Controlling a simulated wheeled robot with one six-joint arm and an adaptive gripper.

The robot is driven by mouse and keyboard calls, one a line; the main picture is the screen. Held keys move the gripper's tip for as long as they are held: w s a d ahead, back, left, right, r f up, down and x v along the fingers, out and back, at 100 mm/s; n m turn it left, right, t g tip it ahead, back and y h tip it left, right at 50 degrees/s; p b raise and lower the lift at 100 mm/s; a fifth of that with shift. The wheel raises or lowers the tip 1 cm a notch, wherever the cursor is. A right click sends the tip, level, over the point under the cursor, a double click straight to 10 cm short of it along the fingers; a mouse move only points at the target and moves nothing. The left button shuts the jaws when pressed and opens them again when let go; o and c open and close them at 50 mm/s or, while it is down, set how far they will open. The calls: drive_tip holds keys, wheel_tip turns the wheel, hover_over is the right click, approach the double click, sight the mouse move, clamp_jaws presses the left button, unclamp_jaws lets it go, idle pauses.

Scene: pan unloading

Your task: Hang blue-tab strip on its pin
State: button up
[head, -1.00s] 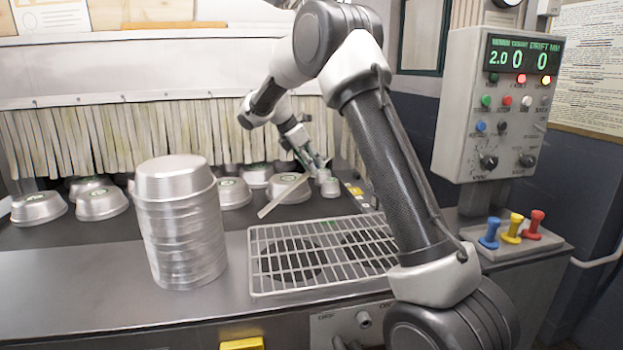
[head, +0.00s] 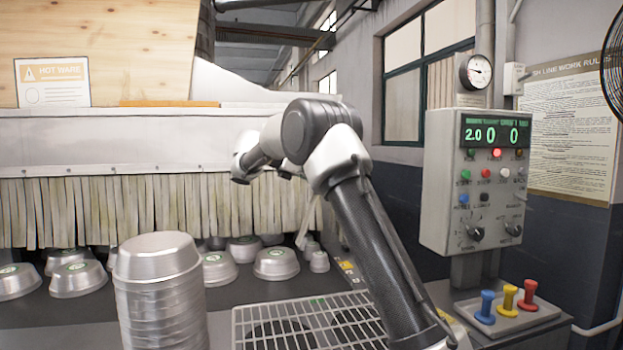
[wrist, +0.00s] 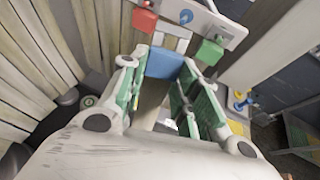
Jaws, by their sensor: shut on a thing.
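My gripper (wrist: 160,68) is shut on the blue tab (wrist: 164,60) of the strip in the wrist view, with green-padded fingers on both sides. The pale strip (wrist: 151,98) runs down from the tab between the fingers. Just beyond is a grey rail (wrist: 225,28) with a round blue pin (wrist: 186,16), between a red tab (wrist: 145,20) and a green tab (wrist: 209,51). The blue tab looks a little below the pin and apart from it. In the head view the strip (head: 307,224) hangs near the curtain's right end; my arm hides the gripper and rail.
A curtain of pale strips (head: 120,212) hangs over several metal pans (head: 276,263). A pan stack (head: 160,285) stands in front, beside a wire grate (head: 300,322). A control box (head: 478,185) and blue, yellow and red knobs (head: 508,301) are at right.

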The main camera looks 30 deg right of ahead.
drive_tip(key=s+d, duration=0.1)
drive_tip(key=d, duration=0.6)
drive_tip(key=shift+s+d+f, duration=0.25)
drive_tip(key=shift+d+f, duration=0.05)
drive_tip(key=shift+f, duration=0.1)
idle(0.3)
idle(0.5)
drive_tip(key=o, duration=1.1)
